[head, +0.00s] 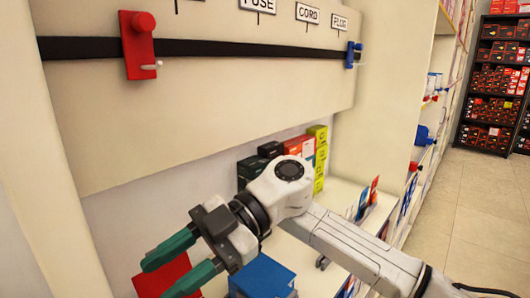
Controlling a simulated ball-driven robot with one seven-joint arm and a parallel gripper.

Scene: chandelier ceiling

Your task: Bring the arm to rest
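My gripper (158,279) is at the lower left of the head view, at the end of my white arm, which reaches in from the lower right. Its two teal fingers point left and are spread apart, with no object held between them. A red box (163,272) shows behind and between the fingers. A blue box (262,277) is just right of the fingers; I cannot tell whether anything touches.
A pale panel (200,110) with a black rail carries a red clamp (139,45) and a blue one (352,55). Several boxes (310,150) stand on the shelf behind my arm. Open tiled floor (480,220) lies to the right, before a dark stocked shelf (495,80).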

